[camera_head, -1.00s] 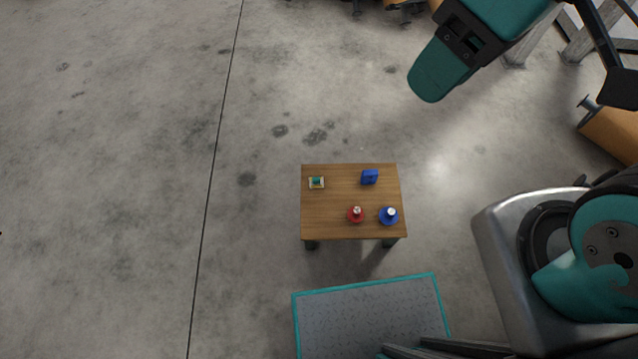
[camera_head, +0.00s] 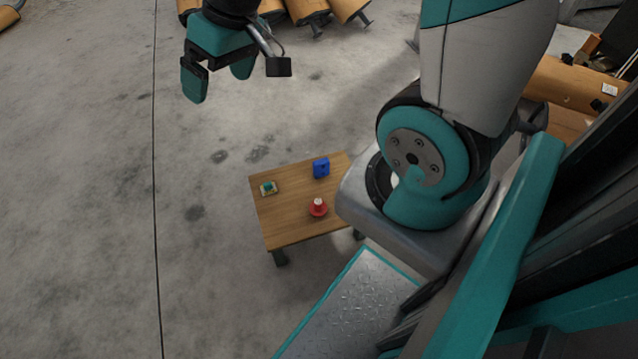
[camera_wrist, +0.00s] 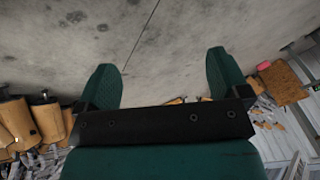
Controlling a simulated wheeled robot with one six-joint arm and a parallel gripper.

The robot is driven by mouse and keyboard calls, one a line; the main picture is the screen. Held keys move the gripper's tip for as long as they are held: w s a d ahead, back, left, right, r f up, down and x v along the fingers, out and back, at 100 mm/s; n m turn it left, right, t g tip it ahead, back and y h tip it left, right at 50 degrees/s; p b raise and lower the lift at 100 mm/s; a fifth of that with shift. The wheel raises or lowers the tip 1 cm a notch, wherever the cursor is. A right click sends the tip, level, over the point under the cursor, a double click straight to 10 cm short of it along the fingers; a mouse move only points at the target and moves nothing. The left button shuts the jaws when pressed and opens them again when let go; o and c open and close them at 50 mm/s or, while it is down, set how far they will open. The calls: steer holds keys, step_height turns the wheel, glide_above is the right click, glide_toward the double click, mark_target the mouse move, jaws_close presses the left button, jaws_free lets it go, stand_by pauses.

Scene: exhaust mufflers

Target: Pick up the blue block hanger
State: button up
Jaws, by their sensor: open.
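The blue block hanger (camera_head: 321,167) stands upright near the far right edge of the small wooden table (camera_head: 290,222) in the head view. My gripper (camera_head: 218,85) is open and empty, up in the air beyond the table and to its left, well apart from the blue block. In the wrist view my gripper's two green fingers (camera_wrist: 162,82) are spread with nothing between them. The wrist view faces the floor and the surroundings, and the blue block does not show there.
A red round piece with a white top (camera_head: 318,207) and a small green and yellow piece (camera_head: 268,187) are on the table. My arm covers the table's right side. Orange-brown mufflers (camera_head: 305,10) lie at the back. Concrete floor left of the table is clear.

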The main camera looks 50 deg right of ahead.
steer(key=w+d+f+m+t+h+b, duration=0.1)
steer(key=w+d+f+m+b, duration=0.1)
steer(key=d+f+b, duration=0.65)
steer(key=w+d+f+m+h+b, duration=0.15)
steer(key=d+f, duration=0.35)
steer(key=f, duration=0.8)
steer(key=m+h+b, duration=0.3)
steer(key=m+b, duration=0.1)
steer(key=b, duration=0.8)
glide_toward(322, 162)
steer(key=shift+n, duration=0.25)
steer(key=b+x, duration=0.2)
steer(key=x, duration=0.1)
steer(key=b+x, duration=0.3)
steer(key=shift+s+f, duration=0.1)
steer(key=shift+f, duration=0.35)
steer(key=b+x, duration=0.4)
steer(key=x, duration=0.2)
steer(key=shift+w+b, duration=0.3)
steer(key=shift+b, duration=0.1)
steer(key=c, duration=1)
steer(key=shift+r, duration=0.15)
